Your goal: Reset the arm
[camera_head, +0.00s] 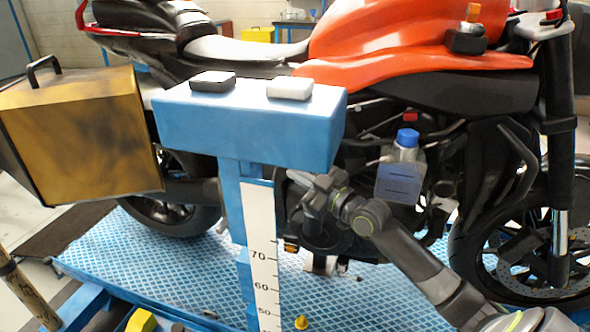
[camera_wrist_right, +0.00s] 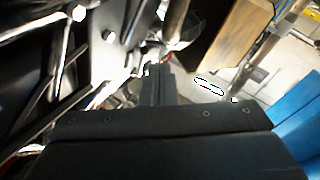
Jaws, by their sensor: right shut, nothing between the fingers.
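My right arm (camera_head: 415,265) reaches in from the lower right of the head view. Its gripper (camera_head: 300,183) is beside the motorcycle's engine area, just right of the blue stand's post. The fingertips are small and partly lost against the dark bike parts. In the right wrist view the two dark fingers (camera_wrist_right: 158,85) are together, with nothing between them. My left gripper is in neither view.
An orange motorcycle (camera_head: 400,35) stands on a blue ribbed platform (camera_head: 345,300). A blue stand (camera_head: 250,125) bears a black and a white block and a scale. A blue-capped bottle (camera_head: 400,175) is above my right wrist. A yellowed case (camera_head: 80,130) is at left.

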